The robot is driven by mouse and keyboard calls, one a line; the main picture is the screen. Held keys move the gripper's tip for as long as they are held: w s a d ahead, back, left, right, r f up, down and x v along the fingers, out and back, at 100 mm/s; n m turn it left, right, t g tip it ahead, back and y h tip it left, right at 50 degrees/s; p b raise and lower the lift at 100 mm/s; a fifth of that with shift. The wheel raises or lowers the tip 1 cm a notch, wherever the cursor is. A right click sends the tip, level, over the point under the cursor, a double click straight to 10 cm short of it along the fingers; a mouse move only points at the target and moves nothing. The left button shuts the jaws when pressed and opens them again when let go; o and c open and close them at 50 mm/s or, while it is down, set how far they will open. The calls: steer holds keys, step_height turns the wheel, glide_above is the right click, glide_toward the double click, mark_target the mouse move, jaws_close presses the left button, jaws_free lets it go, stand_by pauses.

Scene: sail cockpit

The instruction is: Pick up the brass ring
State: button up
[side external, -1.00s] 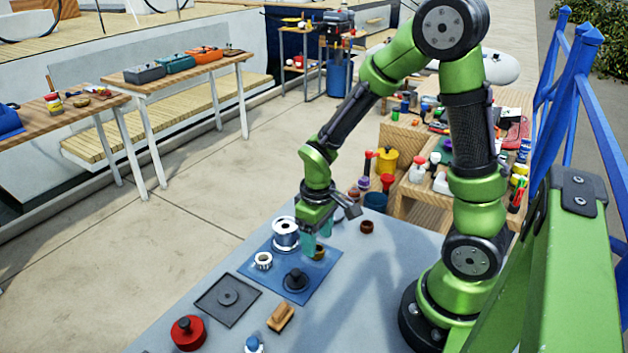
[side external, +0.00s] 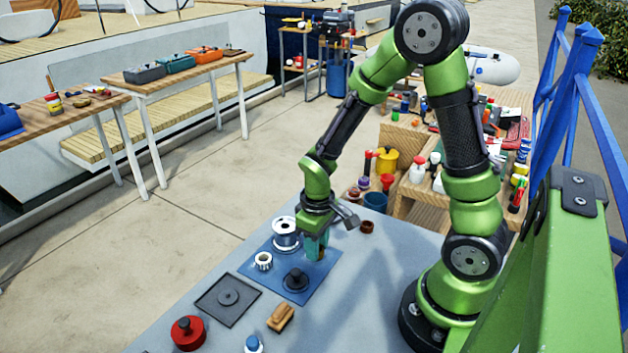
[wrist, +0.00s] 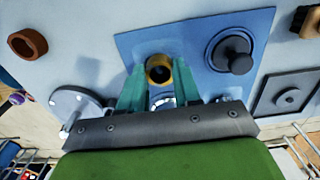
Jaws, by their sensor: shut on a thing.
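The brass ring (wrist: 159,69) shows in the wrist view between the teal fingertips of my gripper (wrist: 158,82), with a dark hole at its centre. My gripper is shut on it, one finger on each side. In the side view my gripper (side external: 316,247) is low over the right part of the blue mat (side external: 322,271), and its fingers mostly hide the ring. I cannot tell whether the ring still touches the mat.
A brown ring (side external: 367,227) lies behind.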

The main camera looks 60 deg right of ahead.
steer(key=shift+r, duration=0.15)
step_height(320, 180, up, 10)
stand_by(0.3)
steer(key=shift+r, duration=1.4)
